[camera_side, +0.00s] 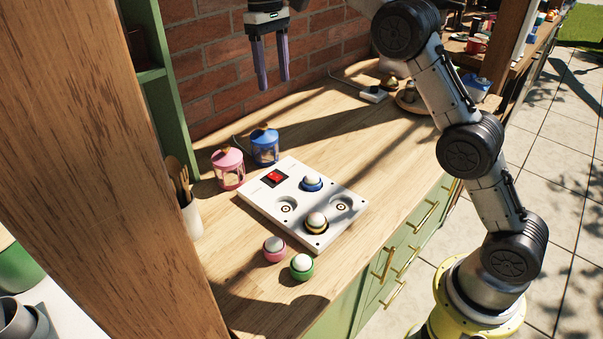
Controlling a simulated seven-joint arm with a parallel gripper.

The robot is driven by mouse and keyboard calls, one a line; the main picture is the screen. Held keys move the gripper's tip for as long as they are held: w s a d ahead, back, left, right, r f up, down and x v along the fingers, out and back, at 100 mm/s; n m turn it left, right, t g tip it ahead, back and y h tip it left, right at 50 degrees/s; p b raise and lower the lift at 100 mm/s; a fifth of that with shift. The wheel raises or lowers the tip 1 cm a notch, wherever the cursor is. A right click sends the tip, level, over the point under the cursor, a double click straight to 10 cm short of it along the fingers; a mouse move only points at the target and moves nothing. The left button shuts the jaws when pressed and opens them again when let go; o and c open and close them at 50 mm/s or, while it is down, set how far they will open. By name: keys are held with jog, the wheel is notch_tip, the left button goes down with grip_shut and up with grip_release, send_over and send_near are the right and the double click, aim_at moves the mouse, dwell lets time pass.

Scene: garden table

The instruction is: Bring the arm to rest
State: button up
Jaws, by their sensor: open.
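The charger is a white flat panel (303,228) lying on the wooden counter. A red switch (274,177) in a black frame sits at its back left. Which way the switch is pressed is too small to tell. The panel has round sockets. A blue-ringed ball (312,182) sits in the back right one and a yellow-ringed ball (316,222) in the front one. Two sockets, at left (287,205) and right (341,204), are empty. My gripper (272,82) is open and empty, fingers pointing down, above the counter's back near the brick wall, well apart from the panel.
A pink-ringed ball (274,248) and a green-ringed ball (301,266) lie in front of the panel. Pink (228,170) and blue (264,148) lanterns stand behind it. A white power strip (373,94) lies farther back. The counter (385,155) right of the panel is clear.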

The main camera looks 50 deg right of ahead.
jog(key=s+d+r+t, duration=0.15)
jog(key=s+r, duration=0.35)
jog(key=s, duration=0.6)
jog(key=s+d+r+t, duration=0.15)
jog(key=s+r, duration=0.35)
jog(key=s, duration=0.6)
jog(key=s+f+t, duration=0.3)
jog(key=s+f, duration=0.9)
jog(key=f, duration=0.4)
jog(key=shift+s+a+f+t, duration=0.15)
jog(key=shift+s+f+t, duration=0.05)
jog(key=shift+f+t, duration=0.2)
